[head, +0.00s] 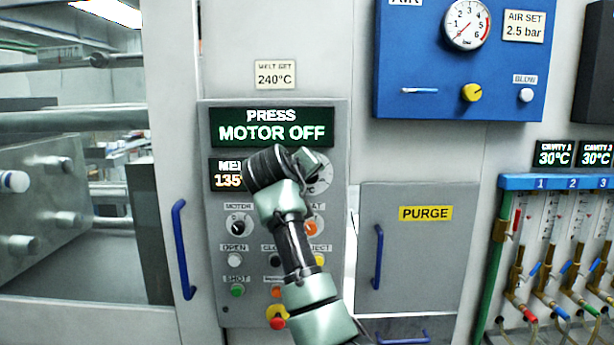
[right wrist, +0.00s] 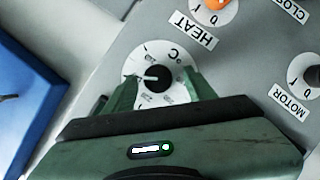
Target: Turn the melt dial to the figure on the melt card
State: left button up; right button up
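The melt card (head: 275,74) above the control panel reads 240°C. The melt display (head: 227,175) shows 135, its right part hidden behind my right arm. The melt dial (head: 325,174) is mostly covered by my right gripper in the head view. In the right wrist view the dial (right wrist: 158,78) is a black knob with a white pointer line on a white scale marked °C; the line points left in that picture. My right gripper (right wrist: 161,88) is open, one finger on each side of the knob, with white scale showing between. My left gripper is not in view.
The panel's MOTOR switch (head: 238,226), orange HEAT switch (head: 311,228) and several buttons sit close below the dial. Blue handles stand on the left door (head: 182,248) and the PURGE door (head: 379,256). A blue air panel (head: 420,70) is at the upper right.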

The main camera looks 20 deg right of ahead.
jog(key=shift+r, duration=0.1)
jog(key=b+v, duration=0.3)
jog(key=v, duration=0.4)
jog(key=shift+s+a, duration=0.25)
jog(key=shift+s, duration=0.05)
